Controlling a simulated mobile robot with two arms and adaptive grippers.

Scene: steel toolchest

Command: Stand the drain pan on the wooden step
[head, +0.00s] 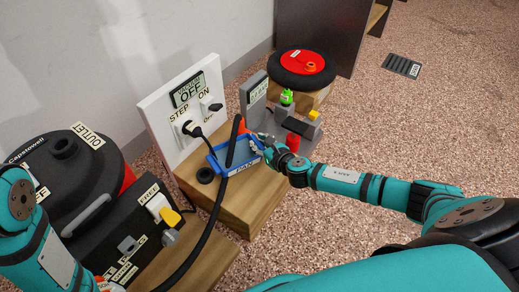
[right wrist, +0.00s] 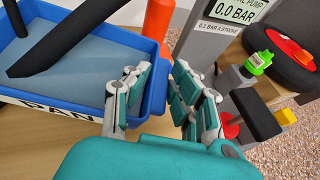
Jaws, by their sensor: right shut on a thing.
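The blue drain pan (head: 217,164), labelled PAN, is at the wooden step (head: 238,205), over its top. I cannot tell whether its base touches the wood. It looks level, with a grey-blue inside. My right gripper (head: 268,146) is at the pan's right end. In the right wrist view the pan (right wrist: 90,85) fills the left side, and the gripper (right wrist: 160,85) is shut on its right wall, one finger inside and one outside. My left arm shows at the lower left of the head view, but its gripper is not seen.
A black hose (head: 224,185) crosses over the pan. A black ring (head: 205,175) lies left of it. A grey pump (head: 255,95) with a green cap stands behind to the right. A white switch panel (head: 160,115) stands at the back. A black vacuum (head: 70,165) is at left.

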